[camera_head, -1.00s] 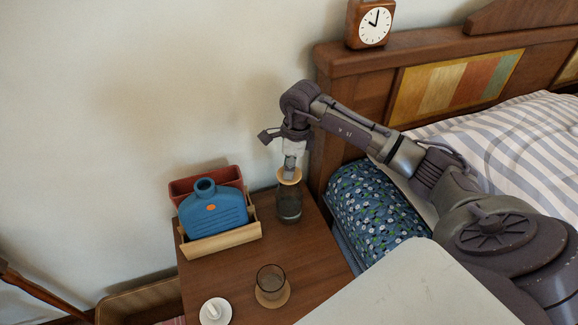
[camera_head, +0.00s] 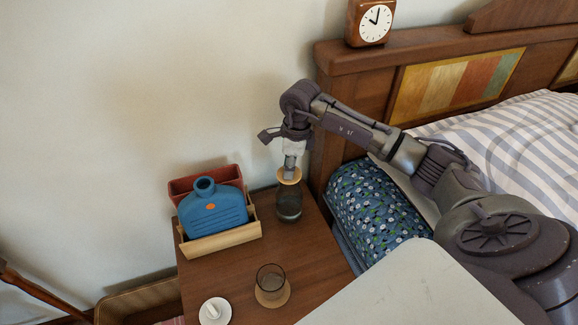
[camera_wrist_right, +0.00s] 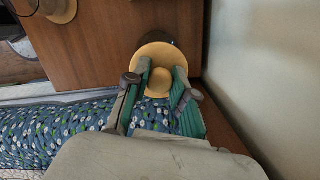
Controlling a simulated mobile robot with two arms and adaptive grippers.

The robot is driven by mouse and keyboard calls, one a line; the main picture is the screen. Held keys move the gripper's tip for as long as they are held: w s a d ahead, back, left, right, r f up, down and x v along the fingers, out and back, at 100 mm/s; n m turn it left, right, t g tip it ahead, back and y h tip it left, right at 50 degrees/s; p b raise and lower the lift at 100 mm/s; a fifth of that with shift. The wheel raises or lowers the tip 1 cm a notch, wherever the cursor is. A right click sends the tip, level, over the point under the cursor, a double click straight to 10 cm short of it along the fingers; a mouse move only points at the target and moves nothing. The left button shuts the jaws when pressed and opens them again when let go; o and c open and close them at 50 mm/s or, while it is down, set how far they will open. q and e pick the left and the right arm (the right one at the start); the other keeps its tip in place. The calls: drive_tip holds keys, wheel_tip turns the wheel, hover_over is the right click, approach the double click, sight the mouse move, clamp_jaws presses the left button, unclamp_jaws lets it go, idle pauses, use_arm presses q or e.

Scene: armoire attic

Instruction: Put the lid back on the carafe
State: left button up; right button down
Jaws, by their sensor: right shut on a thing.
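The dark glass carafe (camera_head: 289,205) stands upright at the back right of the wooden nightstand. The round, light-wood lid (camera_head: 290,175) is at the carafe's mouth; I cannot tell whether it rests on the rim or is just above it. My right gripper (camera_head: 290,167) points down and is shut on the lid. The right wrist view shows the lid (camera_wrist_right: 152,52) at the fingers (camera_wrist_right: 160,86), hiding most of the carafe; a dark bit of it (camera_wrist_right: 174,42) shows past the lid's edge. My left gripper is not in view.
On the nightstand (camera_head: 230,275), a blue bottle (camera_head: 213,212) stands in a wooden holder (camera_head: 222,243) left of the carafe. A glass on a coaster (camera_head: 271,284) and a white dish (camera_head: 215,312) are in front. A floral pillow (camera_head: 375,215) lies close on the right.

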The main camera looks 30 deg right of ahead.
idle(0.3)
drive_tip(key=c, duration=0.9)
unclamp_jaws()
drive_tip(key=shift+o, duration=0.3)
drive_tip(key=o, duration=0.4)
drive_tip(key=shift+o, duration=0.2)
drive_tip(key=shift+r+p, duration=2.25)
drive_tip(key=shift+r, duration=1.3)
